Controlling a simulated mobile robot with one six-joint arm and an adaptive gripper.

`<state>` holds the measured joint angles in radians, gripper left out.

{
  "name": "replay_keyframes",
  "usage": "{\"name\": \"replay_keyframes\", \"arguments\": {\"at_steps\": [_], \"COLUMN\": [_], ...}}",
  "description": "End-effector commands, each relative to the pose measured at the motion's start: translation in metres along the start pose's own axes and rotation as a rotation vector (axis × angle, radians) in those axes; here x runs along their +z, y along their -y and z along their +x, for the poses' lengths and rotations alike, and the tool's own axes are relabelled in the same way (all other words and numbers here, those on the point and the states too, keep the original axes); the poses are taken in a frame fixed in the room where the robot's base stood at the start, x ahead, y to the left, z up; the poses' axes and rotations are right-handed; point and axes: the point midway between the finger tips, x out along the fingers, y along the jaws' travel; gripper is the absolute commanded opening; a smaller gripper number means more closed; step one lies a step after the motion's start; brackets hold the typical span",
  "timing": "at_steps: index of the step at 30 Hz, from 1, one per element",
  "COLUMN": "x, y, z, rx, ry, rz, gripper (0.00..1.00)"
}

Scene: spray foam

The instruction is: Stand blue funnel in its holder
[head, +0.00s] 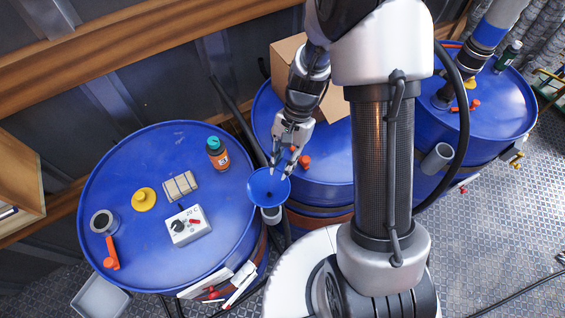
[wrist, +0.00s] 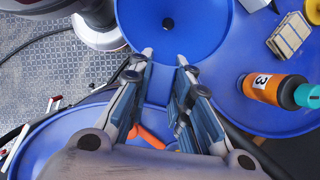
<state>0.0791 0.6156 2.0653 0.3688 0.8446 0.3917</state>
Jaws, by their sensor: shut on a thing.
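The blue funnel (head: 268,187) is at the right edge of the left drum, its wide mouth facing up. It also shows at the top of the wrist view (wrist: 190,40), with its dark outlet hole visible. My gripper (head: 282,165) reaches down to the funnel's rim; in the wrist view its fingers (wrist: 165,62) are shut on the funnel's blue tab. A grey cylindrical holder (head: 271,214) shows just below the funnel, beside the left drum. The funnel hides its top, so I cannot tell whether the spout is inside it.
The left blue drum (head: 115,170) carries an orange bottle with teal cap (head: 217,153), a yellow piece (head: 144,199), a beige block (head: 180,186), a control box (head: 188,226) and a grey ring (head: 104,222). A cardboard box (head: 287,52) stands behind my arm. Another grey cylinder (head: 437,158) is at right.

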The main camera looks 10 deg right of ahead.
Motion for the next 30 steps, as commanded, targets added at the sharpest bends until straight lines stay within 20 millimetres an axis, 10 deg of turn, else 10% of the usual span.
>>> {"name": "replay_keyframes", "arguments": {"at_steps": [30], "x": [-0.024], "y": [0.000], "z": [0.051], "rx": [0.001], "ry": [0.001], "rz": [-0.001], "gripper": [0.00]}}
